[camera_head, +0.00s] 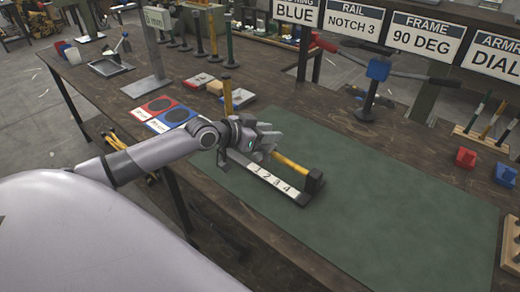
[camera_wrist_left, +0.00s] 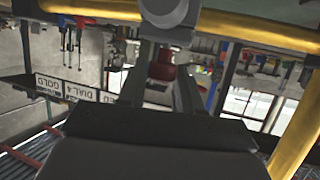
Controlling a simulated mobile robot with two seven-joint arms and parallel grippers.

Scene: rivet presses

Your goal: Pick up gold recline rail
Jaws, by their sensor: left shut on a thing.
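A gold bar (camera_head: 290,165), which looks like the recline rail, slants from my left gripper (camera_head: 268,146) to a black block (camera_head: 314,180) on the green mat. It runs beside a strip numbered 1 to 4 (camera_head: 268,178). My left gripper is shut at the bar's upper end; its fingers partly hide the contact. In the left wrist view, gold lengths (camera_wrist_left: 295,125) cross the top and right edges close to the camera, around my fingers (camera_wrist_left: 160,90). An upright gold post (camera_head: 227,95) shows behind my wrist in the head view. My right gripper is out of view.
The green mat (camera_head: 400,215) is mostly clear to the right. A blue-headed press with a long lever (camera_head: 378,70) stands behind it. Red and blue pads (camera_head: 172,118) lie left of my wrist. Sign boards (camera_head: 424,38) hang along the back.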

